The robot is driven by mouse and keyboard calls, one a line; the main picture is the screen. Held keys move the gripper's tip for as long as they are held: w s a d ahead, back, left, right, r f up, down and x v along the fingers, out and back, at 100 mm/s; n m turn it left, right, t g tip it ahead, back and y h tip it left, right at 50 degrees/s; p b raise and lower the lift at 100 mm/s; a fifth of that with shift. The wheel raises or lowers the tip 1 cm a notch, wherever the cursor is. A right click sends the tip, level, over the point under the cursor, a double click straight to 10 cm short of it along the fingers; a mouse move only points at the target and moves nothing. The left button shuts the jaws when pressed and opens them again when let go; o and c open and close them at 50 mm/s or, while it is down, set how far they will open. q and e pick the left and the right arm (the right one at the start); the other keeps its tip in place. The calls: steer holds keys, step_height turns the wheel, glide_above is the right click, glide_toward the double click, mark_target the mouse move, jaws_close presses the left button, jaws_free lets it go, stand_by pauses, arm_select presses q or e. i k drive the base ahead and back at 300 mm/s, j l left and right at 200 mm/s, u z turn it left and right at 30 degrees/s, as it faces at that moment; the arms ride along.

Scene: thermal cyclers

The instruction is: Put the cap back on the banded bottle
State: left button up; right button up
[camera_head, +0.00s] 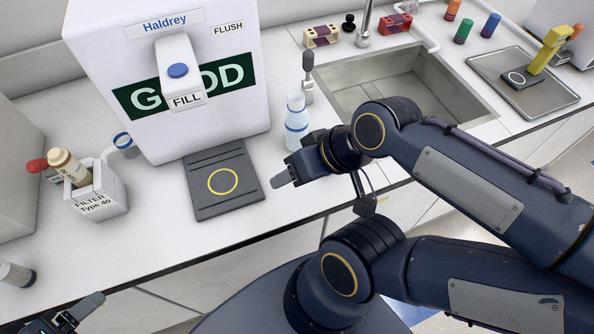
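A white bottle with blue bands (296,122) stands upright on the counter, right of the dispenser and behind my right gripper. Its top narrows to a pale neck; I cannot tell whether a cap is on it. No separate cap can be made out for certain. My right gripper (284,179) reaches in from the right, in front of the bottle, with its fingertips pointing left near the dark mat. Its jaw gap is not clear, nor is anything held in it. My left gripper (80,313) is at the bottom left edge, partly cut off, apart from the counter objects.
A white dispenser marked FILL (205,35) stands behind a dark mat with a yellow ring (205,205). A filter box (102,203) and a white blue-rimmed item (124,142) are at left. A sink (405,90) and metal tray (555,98) lie right.

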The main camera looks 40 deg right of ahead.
mark_target(296, 116)
steer(key=z, duration=1.35)
